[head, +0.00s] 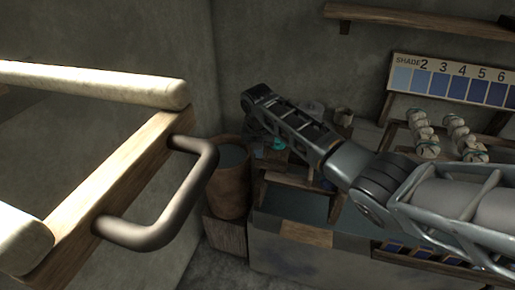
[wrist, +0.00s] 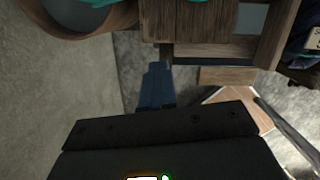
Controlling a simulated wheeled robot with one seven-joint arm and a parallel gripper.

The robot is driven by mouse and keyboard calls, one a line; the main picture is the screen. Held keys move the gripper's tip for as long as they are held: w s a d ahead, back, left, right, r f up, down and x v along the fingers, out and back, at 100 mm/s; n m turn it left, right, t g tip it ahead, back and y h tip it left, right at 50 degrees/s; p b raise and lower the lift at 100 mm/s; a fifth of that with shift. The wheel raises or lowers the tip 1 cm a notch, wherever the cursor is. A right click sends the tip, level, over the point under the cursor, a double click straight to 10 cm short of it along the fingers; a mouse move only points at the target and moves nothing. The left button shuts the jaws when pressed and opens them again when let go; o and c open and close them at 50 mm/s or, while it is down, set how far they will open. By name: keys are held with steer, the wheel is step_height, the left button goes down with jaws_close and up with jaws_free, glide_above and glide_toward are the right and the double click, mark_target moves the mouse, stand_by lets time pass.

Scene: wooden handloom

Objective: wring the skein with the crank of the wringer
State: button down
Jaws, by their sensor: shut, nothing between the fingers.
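My gripper (wrist: 155,72) shows in the wrist view as blue fingers, shut and empty, pointing down beside a wooden structure (wrist: 215,52). In the head view my forearm hides most of it. A small teal thing (head: 279,143) lies by the wooden stand under my arm. Teal also shows at the top edge of the wrist view (wrist: 103,2). I cannot tell whether it is the skein. I cannot make out the wringer's crank for certain. A grey U-shaped handle (head: 195,195) on a wooden beam with pale rollers is close at left, apart from my gripper.
A round wooden tub (head: 229,185) stands left of a long low vat (head: 300,205). Pale twisted hanks (head: 424,137) sit on a rack at right, below a shade board (head: 455,82). A wall shelf (head: 420,18) is above. Bare floor (wrist: 125,60) shows beside my fingers.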

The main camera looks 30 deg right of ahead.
steer(key=s+d, duration=0.1)
steer(key=s, duration=0.5)
steer(key=shift+d, duration=0.2)
stand_by(0.5)
steer(key=s, duration=1.1)
steer(key=shift+s+a, duration=0.25)
steer(key=shift+a, duration=0.1)
stand_by(1.4)
